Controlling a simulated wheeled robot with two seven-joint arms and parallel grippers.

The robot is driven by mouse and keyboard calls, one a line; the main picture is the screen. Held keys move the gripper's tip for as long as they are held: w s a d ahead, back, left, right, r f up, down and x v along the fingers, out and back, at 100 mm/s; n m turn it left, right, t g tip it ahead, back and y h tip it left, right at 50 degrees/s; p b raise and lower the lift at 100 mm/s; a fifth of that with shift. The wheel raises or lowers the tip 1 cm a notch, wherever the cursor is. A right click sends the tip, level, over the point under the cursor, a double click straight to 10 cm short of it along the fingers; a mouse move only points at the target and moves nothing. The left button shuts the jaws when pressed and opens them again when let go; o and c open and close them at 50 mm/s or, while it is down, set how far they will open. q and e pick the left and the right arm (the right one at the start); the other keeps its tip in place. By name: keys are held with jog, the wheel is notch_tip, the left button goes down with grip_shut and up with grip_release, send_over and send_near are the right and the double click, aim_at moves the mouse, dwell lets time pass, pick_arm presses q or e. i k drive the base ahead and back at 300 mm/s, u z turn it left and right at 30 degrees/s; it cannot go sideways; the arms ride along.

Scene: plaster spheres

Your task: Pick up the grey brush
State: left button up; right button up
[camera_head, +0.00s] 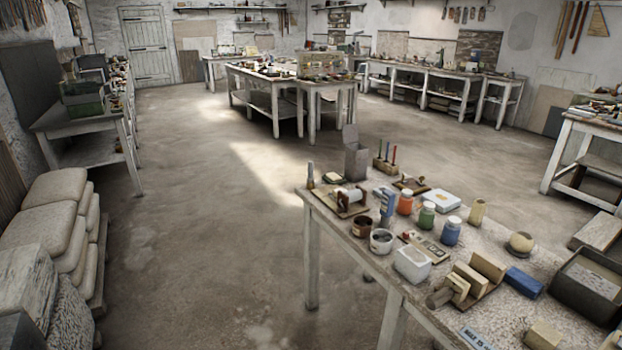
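I cannot make out a grey brush for certain. A small slim grey upright item (310,176) stands at the far left corner of the near worktable (345,235); it is too small to tell if it is a brush. A blue-grey upright item (387,205) stands behind a white pot (381,241) with dark contents, and its kind is also unclear. Neither of my grippers shows in the head view.
The near table is crowded: an orange jar (405,203), a blue jar (451,232), a white tub (411,265), a blue block (524,282) and a dark box (590,285). Stacked sacks (50,215) lie at left. The floor (200,240) between is clear.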

aim_at(310, 184)
jog(key=u, duration=0.9)
jog(key=k, duration=0.95)
jog(key=z, duration=0.9)
jog(key=i, duration=1.5)
